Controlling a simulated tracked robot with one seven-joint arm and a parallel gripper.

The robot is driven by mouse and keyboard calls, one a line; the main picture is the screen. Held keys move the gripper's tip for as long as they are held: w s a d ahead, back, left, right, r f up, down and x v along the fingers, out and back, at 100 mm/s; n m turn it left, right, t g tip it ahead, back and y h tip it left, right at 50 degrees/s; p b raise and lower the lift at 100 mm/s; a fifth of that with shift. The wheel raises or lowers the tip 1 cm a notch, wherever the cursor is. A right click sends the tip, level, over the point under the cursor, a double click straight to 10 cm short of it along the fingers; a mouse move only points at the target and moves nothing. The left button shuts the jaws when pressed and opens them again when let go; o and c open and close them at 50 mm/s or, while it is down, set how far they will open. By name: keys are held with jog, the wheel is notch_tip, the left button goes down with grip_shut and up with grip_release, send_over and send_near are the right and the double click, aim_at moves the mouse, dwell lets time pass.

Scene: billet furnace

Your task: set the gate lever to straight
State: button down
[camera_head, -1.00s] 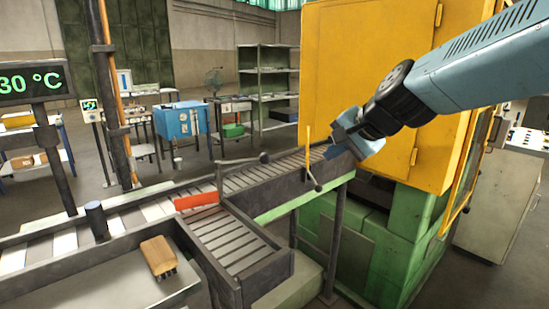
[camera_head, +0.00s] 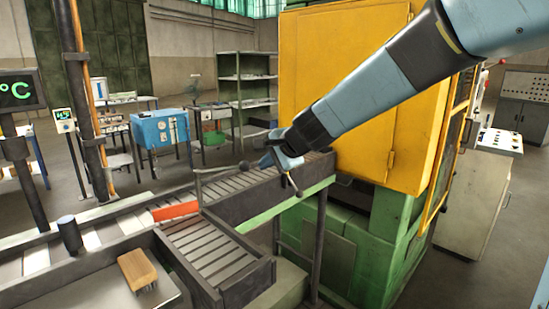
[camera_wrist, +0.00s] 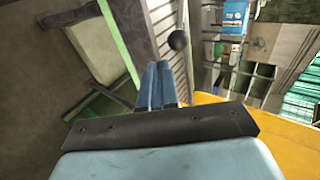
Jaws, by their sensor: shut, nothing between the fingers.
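The gate lever (camera_head: 222,169) is a dark rod with a black ball knob at its right end, standing over the far side of the roller conveyor. My gripper (camera_head: 266,161) is shut and empty, just right of the knob in the head view. In the wrist view the shut blue fingers (camera_wrist: 157,84) point towards a black ball (camera_wrist: 179,40) just beyond their tips. I cannot tell whether they touch it.
The yellow furnace cabinet (camera_head: 340,75) stands behind my arm. A brown brush (camera_head: 137,270) lies on the tray at the near left. A blue box (camera_head: 160,128) stands beyond the conveyor.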

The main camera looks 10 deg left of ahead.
aim_at(248, 168)
jog(key=shift+w+a+f, duration=0.4)
jog(key=shift+w+a, duration=0.25)
jog(key=shift+a, duration=0.1)
jog(key=shift+w+a+f, duration=0.35)
jog(key=shift+w+a, duration=0.35)
jog(key=shift+a, duration=0.05)
jog(key=shift+w+a+f, duration=0.4)
jog(key=shift+w+a, duration=0.25)
jog(key=shift+a, duration=0.1)
